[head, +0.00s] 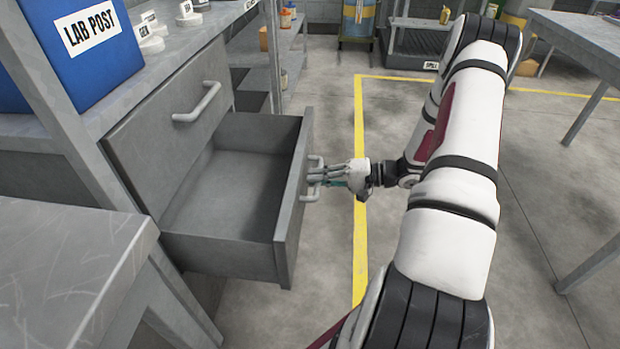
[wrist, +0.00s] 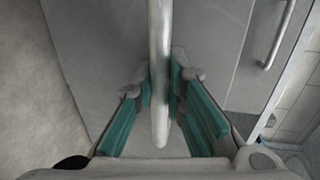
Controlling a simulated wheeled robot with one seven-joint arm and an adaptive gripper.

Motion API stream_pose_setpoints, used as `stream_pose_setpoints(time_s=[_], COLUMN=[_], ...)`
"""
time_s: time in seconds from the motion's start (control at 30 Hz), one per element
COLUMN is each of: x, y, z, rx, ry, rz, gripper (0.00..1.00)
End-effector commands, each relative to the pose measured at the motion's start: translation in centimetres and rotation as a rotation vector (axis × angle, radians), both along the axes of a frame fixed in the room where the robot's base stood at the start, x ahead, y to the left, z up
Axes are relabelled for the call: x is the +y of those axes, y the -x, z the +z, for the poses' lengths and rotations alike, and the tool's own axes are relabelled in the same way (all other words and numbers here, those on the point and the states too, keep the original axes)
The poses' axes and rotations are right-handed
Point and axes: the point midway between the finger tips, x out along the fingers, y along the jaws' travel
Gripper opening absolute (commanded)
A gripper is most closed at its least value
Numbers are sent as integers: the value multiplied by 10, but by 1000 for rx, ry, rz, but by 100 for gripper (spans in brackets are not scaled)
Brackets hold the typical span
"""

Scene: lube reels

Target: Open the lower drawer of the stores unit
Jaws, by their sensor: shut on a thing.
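The stores unit (head: 125,150) stands at the left in the head view, with a shut upper drawer (head: 170,135) above. Its lower drawer (head: 292,215) is pulled well out and looks empty inside. My gripper (head: 322,176) is at the drawer's front, shut on the lower drawer's handle (head: 313,190). In the wrist view the handle (wrist: 159,60) runs between the teal finger pads of my gripper (wrist: 160,95). The upper drawer's handle (wrist: 273,40) shows at the right there.
A blue box labelled LAB POST (head: 95,45) stands on the unit's top. A grey bench (head: 70,260) is at the near left and a table (head: 590,45) at the right. The floor (head: 335,255) in front of the drawer is clear, with a yellow line on it.

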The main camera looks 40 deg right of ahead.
Motion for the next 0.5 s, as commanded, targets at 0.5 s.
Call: stream_pose_setpoints(time_s=[0.5], x=[0], y=[0], z=[0], rx=[1], ry=[1], rz=[0], gripper=[33])
